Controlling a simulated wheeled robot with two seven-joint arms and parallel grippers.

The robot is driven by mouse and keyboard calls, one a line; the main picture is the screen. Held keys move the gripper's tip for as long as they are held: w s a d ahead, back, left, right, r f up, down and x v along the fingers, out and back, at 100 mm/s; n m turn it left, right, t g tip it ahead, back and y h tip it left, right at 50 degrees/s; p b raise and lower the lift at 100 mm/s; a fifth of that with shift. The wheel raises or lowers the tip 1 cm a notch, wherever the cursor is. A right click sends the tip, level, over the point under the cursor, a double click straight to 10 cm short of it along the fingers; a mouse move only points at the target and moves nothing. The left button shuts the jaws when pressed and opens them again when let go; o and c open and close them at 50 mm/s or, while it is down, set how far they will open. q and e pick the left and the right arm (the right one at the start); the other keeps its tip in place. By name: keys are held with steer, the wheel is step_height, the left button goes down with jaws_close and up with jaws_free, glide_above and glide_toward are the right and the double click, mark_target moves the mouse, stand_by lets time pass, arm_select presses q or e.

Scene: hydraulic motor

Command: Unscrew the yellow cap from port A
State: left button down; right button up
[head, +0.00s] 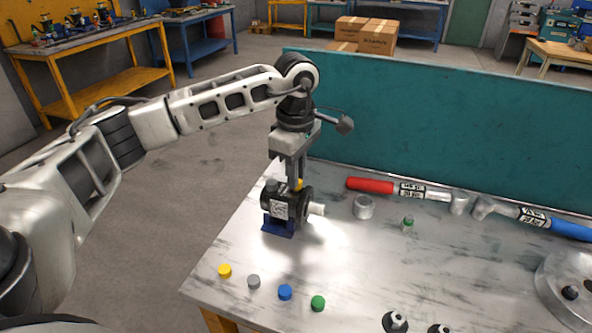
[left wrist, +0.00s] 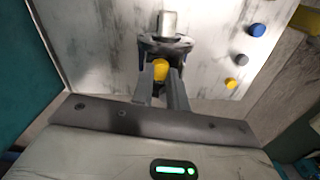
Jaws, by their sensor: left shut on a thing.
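The hydraulic motor (head: 283,205) is a dark body with a pale shaft pointing right, sitting on a blue base (head: 278,227) near the table's left edge. The yellow cap (head: 298,184) is on top of the motor; it also shows in the left wrist view (left wrist: 160,69) between the fingers. My left gripper (head: 294,180) points straight down over the motor and is shut on the yellow cap. It also fills the middle of the left wrist view (left wrist: 161,77). Any port lettering is too small to read. My right gripper is not in view.
Loose yellow (head: 225,270), grey (head: 253,281), blue (head: 285,292) and green (head: 318,303) caps lie along the front left of the table. Red-handled (head: 370,185) and blue-handled (head: 570,230) tools lie at the back before a teal panel (head: 430,145). The table's middle is mostly clear.

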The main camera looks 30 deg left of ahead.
arm_select(q)
steer(key=n+p, duration=0.1)
steer(key=n, duration=0.3)
steer(key=shift+r+n, duration=0.1)
steer(key=shift+n, duration=0.8)
steer(key=shift+n+p, duration=0.4)
steer(key=shift+n, duration=1.9)
steer(key=c, duration=1.5)
jaws_free()
